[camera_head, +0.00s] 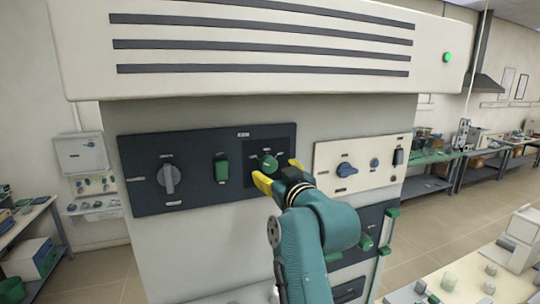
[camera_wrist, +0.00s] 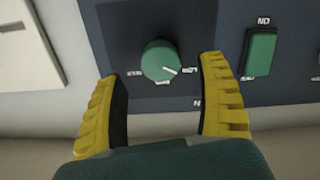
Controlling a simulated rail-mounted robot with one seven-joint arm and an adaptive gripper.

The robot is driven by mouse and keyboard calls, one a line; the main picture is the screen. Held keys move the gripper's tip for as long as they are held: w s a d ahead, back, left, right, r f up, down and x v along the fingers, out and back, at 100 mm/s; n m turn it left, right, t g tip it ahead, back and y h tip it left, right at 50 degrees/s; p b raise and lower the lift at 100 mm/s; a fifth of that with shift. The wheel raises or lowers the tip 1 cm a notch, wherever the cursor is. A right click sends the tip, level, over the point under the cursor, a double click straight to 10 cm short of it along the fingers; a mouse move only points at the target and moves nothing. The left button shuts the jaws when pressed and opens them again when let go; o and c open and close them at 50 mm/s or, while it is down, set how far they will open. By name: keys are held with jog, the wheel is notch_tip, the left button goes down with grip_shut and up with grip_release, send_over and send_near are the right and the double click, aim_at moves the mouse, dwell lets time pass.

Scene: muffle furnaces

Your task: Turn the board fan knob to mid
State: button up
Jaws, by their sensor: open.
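The green fan knob (camera_head: 268,162) is on the right part of the dark control panel (camera_head: 145,150). In the wrist view, the round knob (camera_wrist: 160,59) has a white mark pointing to the lower right, towards a label that seems to read LOW upside down. Other labels lie below and left of it, too small to read surely. My gripper (camera_head: 279,174) is in front of the panel at the knob. Its yellow fingers are open and spread on either side of the knob in the wrist view (camera_wrist: 162,80). I cannot tell whether either finger touches it.
A green rocker switch (camera_head: 221,168) and a grey rotary knob (camera_head: 169,179) are left of the green knob. A cream panel (camera_head: 330,155) with a blue knob (camera_head: 346,169) is to the right. A slotted hood (camera_head: 260,55) overhangs above. A bench with small items is at lower right.

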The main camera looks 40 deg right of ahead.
aim_at(270, 167)
jog(key=x, duration=0.2)
jog(key=p+x, duration=0.1)
jog(key=shift+r, duration=0.25)
jog(key=shift+w+d+f, duration=0.2)
jog(key=shift+w+f, duration=0.05)
jog(key=shift+w, duration=0.3)
jog(key=shift+c, duration=0.2)
jog(key=c, duration=1.2)
